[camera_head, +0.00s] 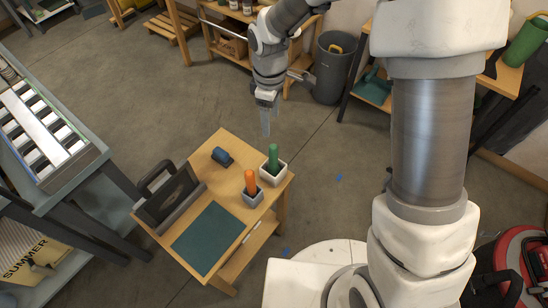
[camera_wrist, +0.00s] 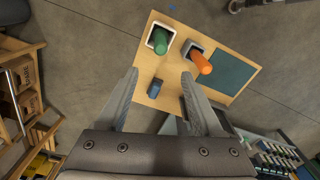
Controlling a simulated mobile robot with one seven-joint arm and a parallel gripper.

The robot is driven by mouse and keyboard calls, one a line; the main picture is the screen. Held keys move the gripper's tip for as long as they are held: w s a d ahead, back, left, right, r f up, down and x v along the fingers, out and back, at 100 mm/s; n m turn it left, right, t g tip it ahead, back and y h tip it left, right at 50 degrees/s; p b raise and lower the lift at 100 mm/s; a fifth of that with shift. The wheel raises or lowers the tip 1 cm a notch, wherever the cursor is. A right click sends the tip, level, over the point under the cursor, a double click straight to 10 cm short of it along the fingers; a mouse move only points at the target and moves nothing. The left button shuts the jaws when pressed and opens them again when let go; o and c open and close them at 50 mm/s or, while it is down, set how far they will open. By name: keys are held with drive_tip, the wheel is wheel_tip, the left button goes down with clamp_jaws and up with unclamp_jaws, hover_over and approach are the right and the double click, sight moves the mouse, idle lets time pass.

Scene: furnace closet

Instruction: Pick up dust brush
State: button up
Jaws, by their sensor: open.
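A small wooden table (camera_head: 222,140) holds several items. A green upright handle (camera_head: 273,157) stands in a white square holder (camera_head: 272,175). An orange upright handle (camera_head: 251,181) stands in a grey square holder (camera_head: 253,197). A small dark blue object (camera_head: 222,156) lies near the back of the tabletop. I cannot tell which of these is the dust brush; no bristles show. My gripper (camera_head: 266,130) is open and empty, pointing down above and beyond the table's back right corner. In the wrist view the blue object (camera_wrist: 157,88) shows between the fingers, with the green handle (camera_wrist: 160,41) and orange handle (camera_wrist: 201,64) beyond.
A teal mat (camera_head: 208,238) and a dark open case (camera_head: 168,197) with a handle share the tabletop. A roller conveyor (camera_head: 40,130) stands at left. A grey bin (camera_head: 333,68) and wooden shelves (camera_head: 232,45) are at the back.

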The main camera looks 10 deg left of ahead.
sight(273, 154)
wheel_tip(273, 154, down, 11)
drive_tip(key=shift+r+b, duration=0.2)
drive_tip(key=shift+b, duration=0.25)
drive_tip(key=shift+d+f, duration=0.15)
drive_tip(key=shift+f, duration=1.2)
drive_tip(key=shift+d+f, duration=0.15)
drive_tip(key=shift+f, duration=1.15)
clamp_jaws()
